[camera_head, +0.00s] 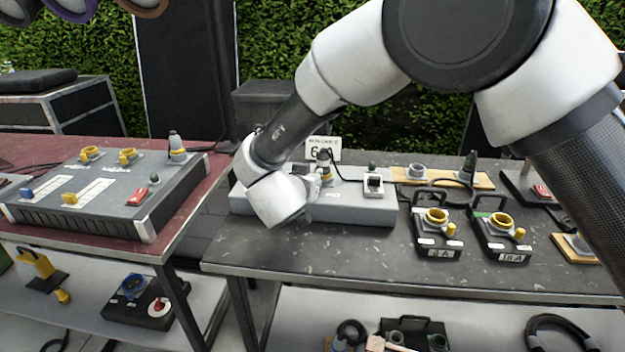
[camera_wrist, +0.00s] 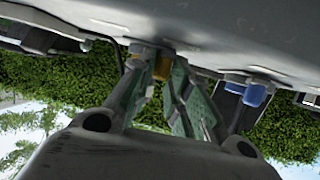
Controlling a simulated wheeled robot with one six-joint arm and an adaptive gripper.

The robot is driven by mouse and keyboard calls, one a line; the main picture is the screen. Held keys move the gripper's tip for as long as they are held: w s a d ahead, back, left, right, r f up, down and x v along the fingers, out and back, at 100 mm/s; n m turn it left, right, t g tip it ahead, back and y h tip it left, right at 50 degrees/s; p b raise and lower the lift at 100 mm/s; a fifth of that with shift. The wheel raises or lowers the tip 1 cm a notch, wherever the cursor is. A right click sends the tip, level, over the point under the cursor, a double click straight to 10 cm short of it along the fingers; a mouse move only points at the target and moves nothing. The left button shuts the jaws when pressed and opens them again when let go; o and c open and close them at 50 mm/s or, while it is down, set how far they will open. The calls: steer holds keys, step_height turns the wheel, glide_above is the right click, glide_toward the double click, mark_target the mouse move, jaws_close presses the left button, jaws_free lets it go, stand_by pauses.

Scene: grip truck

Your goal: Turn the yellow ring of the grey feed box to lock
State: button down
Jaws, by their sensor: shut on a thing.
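The grey feed box (camera_head: 352,213) lies on the dark table in the head view, and its grey face (camera_wrist: 225,35) spans the top of the wrist view. The yellow ring (camera_head: 327,171) sits on the box's top around a connector with a dark plug (camera_head: 323,156) above it. My gripper (camera_head: 314,182) is at the ring from the left. In the wrist view the green-padded fingers of my gripper (camera_wrist: 158,82) stand on either side of the yellow ring (camera_wrist: 163,67) and are shut on it. The fingertip contact is partly hidden.
A white switch unit (camera_head: 373,186) sits at the box's right end. Two black boxes, one labelled 16 A (camera_head: 507,250), stand to the right. A blue connector (camera_wrist: 257,93) shows beside the fingers in the wrist view. A red table (camera_head: 190,222) with another grey box is at left.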

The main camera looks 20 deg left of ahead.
steer(key=shift+w+r, duration=0.1)
steer(key=shift+r, duration=0.05)
steer(key=c, duration=1.4)
jaws_free()
steer(key=v, duration=1.2)
steer(key=shift+a, duration=0.1)
